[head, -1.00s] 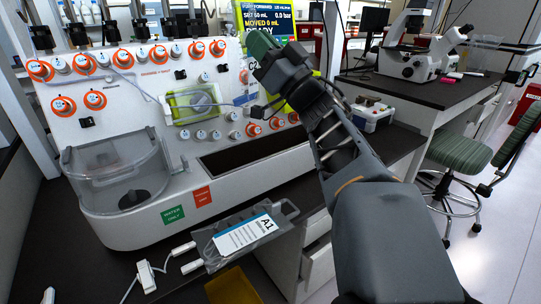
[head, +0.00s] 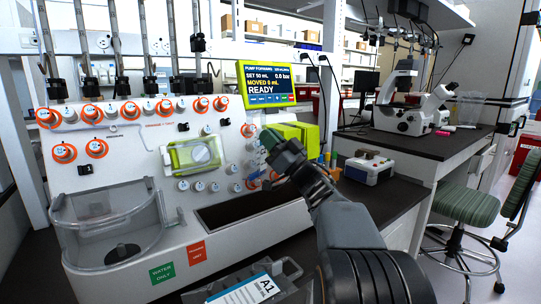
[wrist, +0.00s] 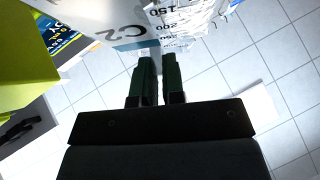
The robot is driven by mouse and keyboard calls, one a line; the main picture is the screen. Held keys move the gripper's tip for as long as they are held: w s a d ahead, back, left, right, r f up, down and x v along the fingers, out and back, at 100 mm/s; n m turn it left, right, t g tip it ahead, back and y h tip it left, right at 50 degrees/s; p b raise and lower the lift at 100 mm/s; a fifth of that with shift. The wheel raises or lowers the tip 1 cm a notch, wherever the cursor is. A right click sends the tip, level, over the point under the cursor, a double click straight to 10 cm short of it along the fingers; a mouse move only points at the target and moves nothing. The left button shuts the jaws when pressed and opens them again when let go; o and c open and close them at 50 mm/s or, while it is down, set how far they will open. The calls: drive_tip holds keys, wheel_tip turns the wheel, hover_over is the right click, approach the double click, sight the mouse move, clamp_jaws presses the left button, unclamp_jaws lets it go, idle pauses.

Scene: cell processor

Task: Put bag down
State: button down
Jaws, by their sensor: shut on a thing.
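My gripper (head: 268,138) shows in the head view in front of the white machine, below its display screen. In the wrist view its two green fingers (wrist: 157,68) are shut on a clear bag labelled C2 (wrist: 128,32) with volume marks. The bag lies beyond the fingertips, and its far part runs out of the top of the picture. In the head view I cannot make out the held bag. Another bag labelled A1 (head: 246,290) lies at the bottom of the head view, cut off by the frame edge and partly behind my arm.
The white machine (head: 120,180) with orange-ringed knobs fills the left, with a clear basin (head: 112,230) and a dark recessed trough (head: 238,210). A yellow-green block (head: 298,136) stands close to my gripper. A small box (head: 369,167) stands on the dark bench at right.

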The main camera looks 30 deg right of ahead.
sight(262, 146)
drive_tip(key=shift+w+d+f+b, duration=0.15)
drive_tip(key=shift+f+b, duration=0.15)
drive_tip(key=shift+f, duration=0.75)
drive_tip(key=shift+w+d+f+b, duration=0.15)
drive_tip(key=shift+f+b, duration=0.15)
drive_tip(key=shift+f, duration=0.7)
drive_tip(key=shift+f+b, duration=0.35)
drive_tip(key=c, duration=1.2)
unclamp_jaws()
drive_tip(key=shift+r, duration=0.1)
drive_tip(key=shift+r, duration=0.1)
